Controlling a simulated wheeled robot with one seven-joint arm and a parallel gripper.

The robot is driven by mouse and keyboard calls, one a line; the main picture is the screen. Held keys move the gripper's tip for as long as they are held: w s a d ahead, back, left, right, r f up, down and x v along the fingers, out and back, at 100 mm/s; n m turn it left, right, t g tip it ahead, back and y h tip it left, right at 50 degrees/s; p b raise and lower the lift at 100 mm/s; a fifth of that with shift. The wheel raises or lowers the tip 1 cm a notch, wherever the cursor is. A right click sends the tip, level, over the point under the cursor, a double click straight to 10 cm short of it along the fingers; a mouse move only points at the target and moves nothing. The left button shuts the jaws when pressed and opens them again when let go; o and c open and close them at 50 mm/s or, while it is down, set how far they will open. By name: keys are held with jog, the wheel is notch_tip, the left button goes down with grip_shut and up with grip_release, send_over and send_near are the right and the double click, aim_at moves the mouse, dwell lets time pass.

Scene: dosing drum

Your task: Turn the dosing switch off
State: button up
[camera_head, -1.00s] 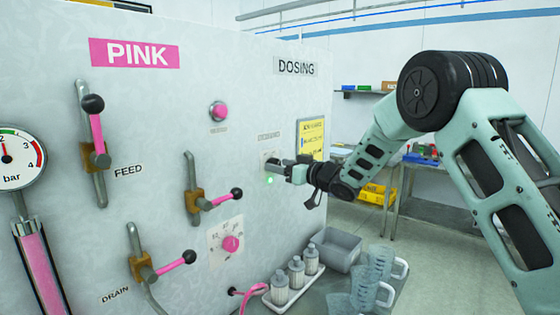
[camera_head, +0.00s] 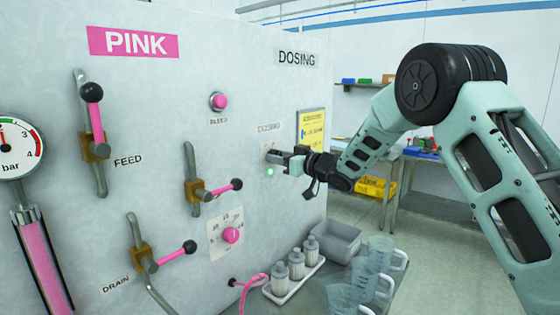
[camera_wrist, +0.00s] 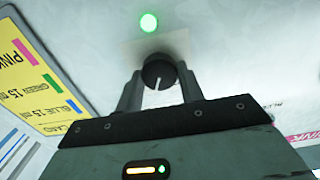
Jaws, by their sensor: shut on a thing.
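The dosing switch (camera_wrist: 159,71) is a dark round knob with a white pointer line, on a pale plate on the panel. In the wrist view the line runs nearly upright, tilted slightly. My gripper (camera_wrist: 160,84) has one finger on each side of the knob and is shut on it. A green lamp (camera_wrist: 148,22) glows next to the switch; it also shows in the head view (camera_head: 270,172). In the head view my gripper (camera_head: 274,157) reaches the panel from the right and hides the knob.
The panel carries a pink button (camera_head: 219,101), a pink dial (camera_head: 231,235) and several pink-handled valves. A yellow notice (camera_head: 311,129) hangs close to the switch. Below stand a white tray (camera_head: 285,293) of bottles, a grey bin (camera_head: 336,240) and clear jugs (camera_head: 379,256).

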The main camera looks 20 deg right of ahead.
jog(key=n+b, duration=0.5)
jog(key=b, duration=0.2)
jog(key=n+b, duration=0.6)
jog(key=b, duration=0.1)
jog(key=shift+a+f, duration=0.1)
jog(key=shift+f, duration=0.1)
jog(key=shift+n, duration=0.3)
jog(key=o, duration=1)
jog(key=shift+r, duration=0.1)
jog(key=shift+s, duration=0.15)
jog(key=b+v, duration=0.4)
jog(key=v, duration=1.3)
